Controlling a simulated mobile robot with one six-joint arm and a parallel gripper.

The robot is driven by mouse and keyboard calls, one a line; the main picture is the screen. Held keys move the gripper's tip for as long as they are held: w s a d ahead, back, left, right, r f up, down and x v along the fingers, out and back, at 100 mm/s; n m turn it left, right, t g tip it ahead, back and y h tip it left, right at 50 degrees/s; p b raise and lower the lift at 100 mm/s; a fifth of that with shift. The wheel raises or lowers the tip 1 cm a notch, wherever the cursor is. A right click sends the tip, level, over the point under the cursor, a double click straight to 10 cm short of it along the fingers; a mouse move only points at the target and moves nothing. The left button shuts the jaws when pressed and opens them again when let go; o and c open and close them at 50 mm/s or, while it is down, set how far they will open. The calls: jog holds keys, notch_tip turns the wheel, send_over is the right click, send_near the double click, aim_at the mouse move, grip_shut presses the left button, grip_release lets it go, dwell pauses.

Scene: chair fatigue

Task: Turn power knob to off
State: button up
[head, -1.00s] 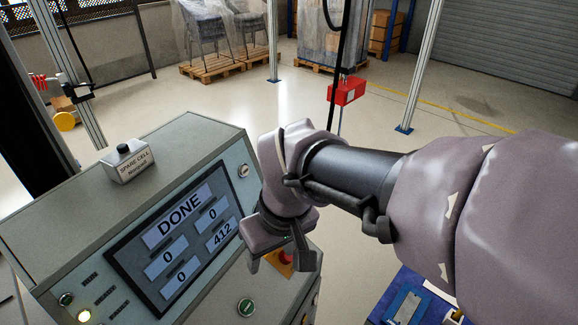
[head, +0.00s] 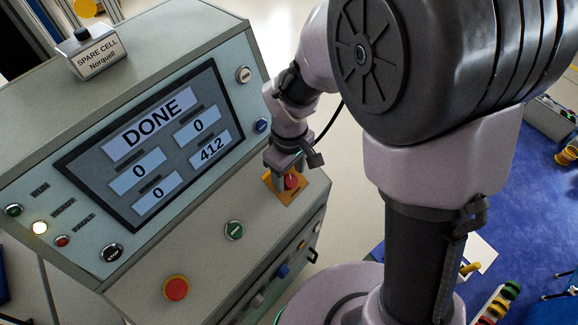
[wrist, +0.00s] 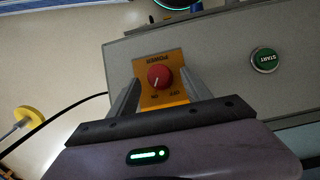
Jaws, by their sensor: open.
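The red power knob (head: 292,181) sits on a yellow plate (head: 288,197) at the right of the console's sloped panel. In the wrist view, the knob (wrist: 159,77) shows a short white mark pointing toward the lower left. My gripper (head: 286,175) is at the knob. In the wrist view, my gripper's (wrist: 161,80) fingers are open on either side of the knob, with gaps visible. I cannot tell whether either finger touches it.
A green START button (wrist: 265,60) lies beside the plate. A red round button (head: 177,288) is on the panel's front left. The console screen (head: 150,140) reads DONE. A SPARE CELL box (head: 92,54) stands on top. A blue mat (head: 535,215) lies at right.

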jog(key=shift+f, duration=0.65)
jog(key=shift+r, duration=0.1)
grip_shut()
